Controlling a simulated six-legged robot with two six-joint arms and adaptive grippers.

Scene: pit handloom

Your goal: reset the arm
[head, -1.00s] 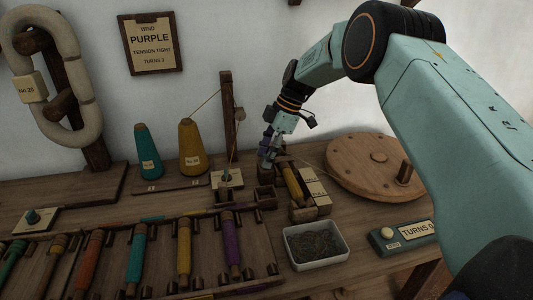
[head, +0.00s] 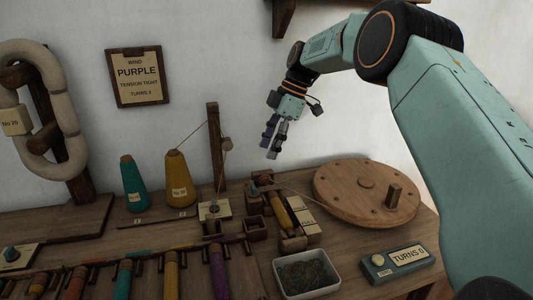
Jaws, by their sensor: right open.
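My right arm comes in from the right in the head view. My right gripper (head: 271,142) hangs in the air in front of the wall, fingers pointing down, above the workbench (head: 130,240). It is open, and nothing shows between its fingers. It is apart from the yellow bobbin (head: 279,211) in the wooden holder below it. My left gripper is not in view.
A round wooden wheel (head: 340,188) with an upright peg stands at the right. Near it are a "TURNS 0" counter (head: 407,256) and a white tray (head: 329,288). Yellow (head: 179,183) and teal (head: 133,186) cones and a thin post (head: 215,150) stand left of the gripper.

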